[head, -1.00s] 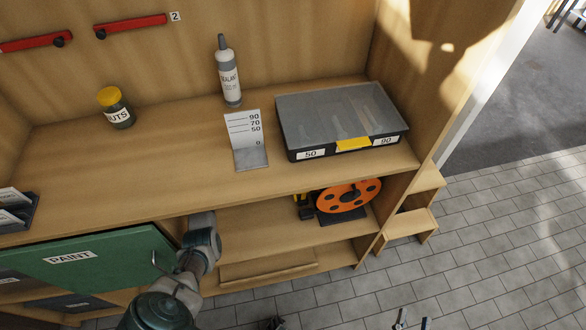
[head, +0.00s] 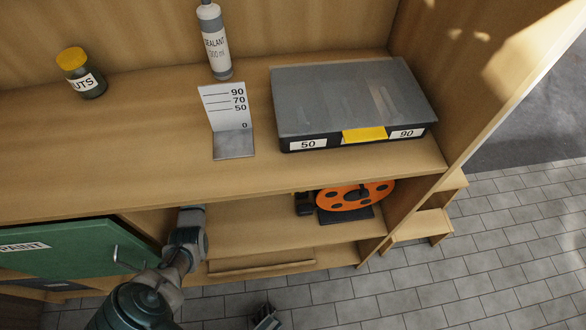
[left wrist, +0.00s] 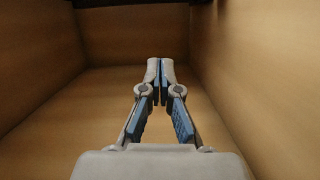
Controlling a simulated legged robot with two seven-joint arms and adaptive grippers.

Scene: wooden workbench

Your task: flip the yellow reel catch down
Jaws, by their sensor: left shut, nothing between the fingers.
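The orange reel (head: 345,197) with dark holes sits on a dark base on the shelf under the bench top, at the right end. A black block (head: 304,204) stands just left of it. I cannot make out the yellow reel catch; the bench's front edge cuts off the upper part there. My left arm reaches in under the bench top, left of the reel, and its gripper is hidden in the head view. In the left wrist view my left gripper (left wrist: 160,68) is shut and empty inside a bare wooden compartment.
A grey case (head: 350,95) with a yellow latch (head: 364,134) stands on the bench top, beside a scale plate (head: 228,120) and a sealant bottle (head: 214,42). The green PAINT door (head: 75,248) is left of my arm.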

